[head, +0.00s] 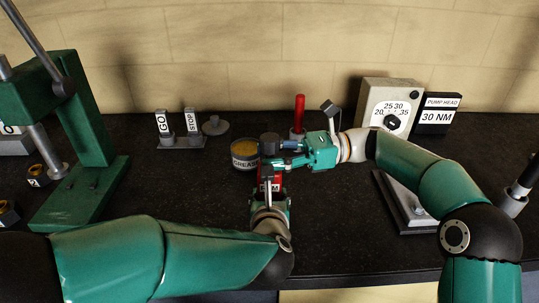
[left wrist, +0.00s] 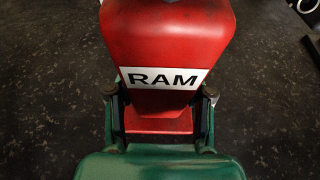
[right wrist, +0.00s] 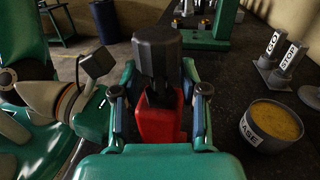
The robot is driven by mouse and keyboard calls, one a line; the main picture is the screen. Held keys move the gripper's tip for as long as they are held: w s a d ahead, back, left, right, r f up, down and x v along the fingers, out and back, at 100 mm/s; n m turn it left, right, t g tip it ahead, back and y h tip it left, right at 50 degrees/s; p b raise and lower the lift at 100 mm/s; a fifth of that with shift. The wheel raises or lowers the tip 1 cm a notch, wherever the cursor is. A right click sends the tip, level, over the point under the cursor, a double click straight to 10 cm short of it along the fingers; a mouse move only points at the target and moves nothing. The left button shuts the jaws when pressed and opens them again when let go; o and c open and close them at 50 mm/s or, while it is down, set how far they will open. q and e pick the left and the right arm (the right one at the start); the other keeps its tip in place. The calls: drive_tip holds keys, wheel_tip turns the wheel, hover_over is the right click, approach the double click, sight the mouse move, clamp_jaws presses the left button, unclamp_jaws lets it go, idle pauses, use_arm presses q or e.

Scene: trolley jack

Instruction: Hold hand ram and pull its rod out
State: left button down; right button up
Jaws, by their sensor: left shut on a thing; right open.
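The hand ram is a red body (left wrist: 167,40) with a white RAM label, seen close in the left wrist view. In the head view a little of its red body (head: 277,181) shows at the middle of the bench. My left gripper (left wrist: 160,105) is shut on the red body. A dark knob (right wrist: 157,48) stands on top of the ram; it also shows in the head view (head: 269,143). My right gripper (right wrist: 158,78) is open, with a finger on each side of the knob and upper ram.
A grease tin (head: 245,153) stands close left of the ram. GO and STOP posts (head: 178,135) and a red-handled thing (head: 299,115) are behind. A green press (head: 85,140) stands at left, and a dial box (head: 390,105) at back right.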

sight(269, 135)
drive_tip(key=shift+a, duration=0.3)
clamp_jaws()
use_arm(q)
drive_tip(key=shift+s+a+f, duration=0.1)
drive_tip(key=shift+f, duration=0.05)
use_arm(e)
wheel_tip(269, 135, up, 10)
drive_tip(key=shift+s+f, duration=0.15)
use_arm(q)
drive_tip(key=shift+f, duration=0.1)
